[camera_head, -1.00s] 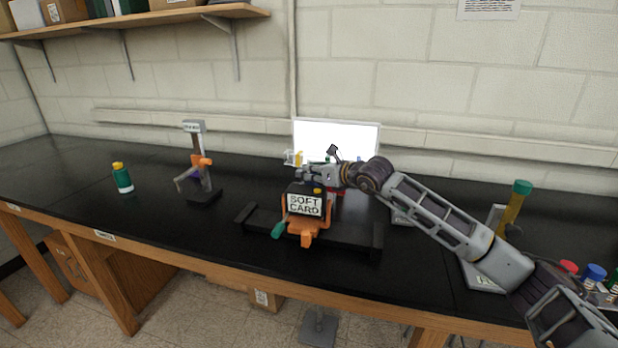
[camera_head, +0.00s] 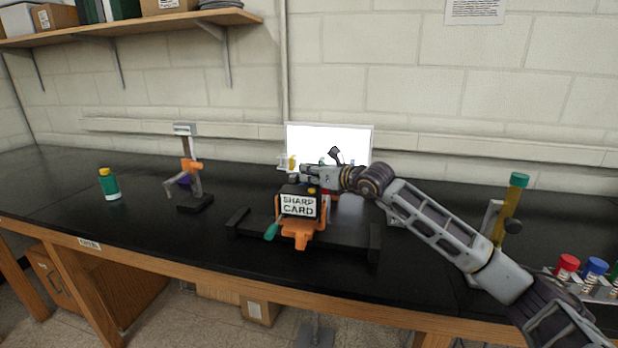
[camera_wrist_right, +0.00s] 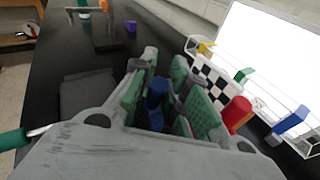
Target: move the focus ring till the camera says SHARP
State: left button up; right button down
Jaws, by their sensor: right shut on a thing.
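The camera (camera_head: 299,190) sits on an orange mount (camera_head: 301,232) on a black rail base, and its rear screen (camera_head: 298,205) reads SHARP CARD. My right gripper (camera_head: 306,174) is at the far side of the camera body, where the focus ring is mostly hidden in the head view. In the right wrist view the green-padded fingers of the gripper (camera_wrist_right: 160,103) close around a blue piece (camera_wrist_right: 157,98), which appears to be the focus ring's grip. A checkered card (camera_wrist_right: 215,83) stands beyond the fingers. My left gripper is not in view.
A bright white panel (camera_head: 330,141) stands behind the camera. A small stand (camera_head: 190,170) and a green bottle (camera_head: 109,184) are on the left. A yellow tube (camera_head: 509,208) and colored caps (camera_head: 567,265) are on the right. The left bench has free room.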

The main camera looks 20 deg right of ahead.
dwell(0.3)
jog(key=c, duration=1.4)
grip_release()
jog(key=shift+o, duration=0.2)
jog(key=v, duration=1.2)
jog(key=shift+s+f, duration=0.1)
